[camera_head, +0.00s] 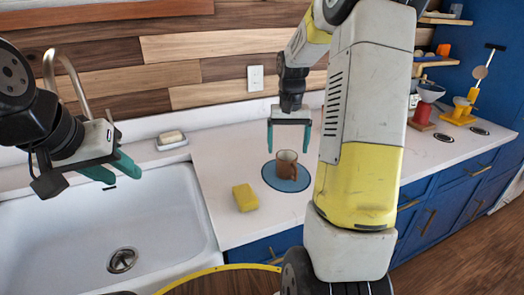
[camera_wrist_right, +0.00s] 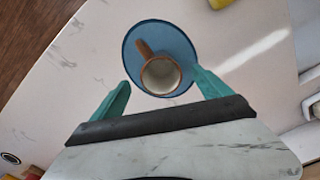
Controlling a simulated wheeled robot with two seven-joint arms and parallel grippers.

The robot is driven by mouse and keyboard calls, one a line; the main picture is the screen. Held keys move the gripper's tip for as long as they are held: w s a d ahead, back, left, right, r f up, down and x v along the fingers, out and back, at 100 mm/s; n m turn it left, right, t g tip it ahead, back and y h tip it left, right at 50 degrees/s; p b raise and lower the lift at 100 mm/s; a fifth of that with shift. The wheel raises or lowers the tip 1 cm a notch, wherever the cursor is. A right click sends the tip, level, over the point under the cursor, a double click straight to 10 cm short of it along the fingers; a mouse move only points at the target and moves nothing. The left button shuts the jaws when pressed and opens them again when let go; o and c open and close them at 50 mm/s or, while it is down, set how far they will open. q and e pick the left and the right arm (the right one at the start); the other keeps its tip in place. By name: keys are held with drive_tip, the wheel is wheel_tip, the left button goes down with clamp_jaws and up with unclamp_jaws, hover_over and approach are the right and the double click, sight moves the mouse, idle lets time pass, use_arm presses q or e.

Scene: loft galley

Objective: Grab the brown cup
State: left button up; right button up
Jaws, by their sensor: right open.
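The brown cup (camera_head: 286,164) stands upright on a round blue mat (camera_head: 270,176) on the white counter. In the right wrist view the cup (camera_wrist_right: 160,74) shows from above with a pale inside, its handle pointing up and left, on the blue mat (camera_wrist_right: 186,48). My right gripper (camera_head: 289,150) is open, pointing down above the cup. In the right wrist view its teal fingers (camera_wrist_right: 160,92) are apart on either side of the cup, not closed on it. My left gripper (camera_head: 118,172) is over the sink, away from the cup, its teal fingers apart and empty.
A yellow sponge (camera_head: 245,197) lies left of the mat. The white sink (camera_head: 150,228) with a faucet (camera_head: 70,75) is at the left, a soap dish (camera_head: 172,141) behind it. A red-based scale (camera_head: 424,108) and yellow items (camera_head: 460,112) stand at the far right.

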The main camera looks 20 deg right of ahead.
sight(287, 164)
wheel_tip(287, 164, down, 8)
drive_tip(key=shift+r, duration=0.2)
drive_tip(key=c, duration=1.7)
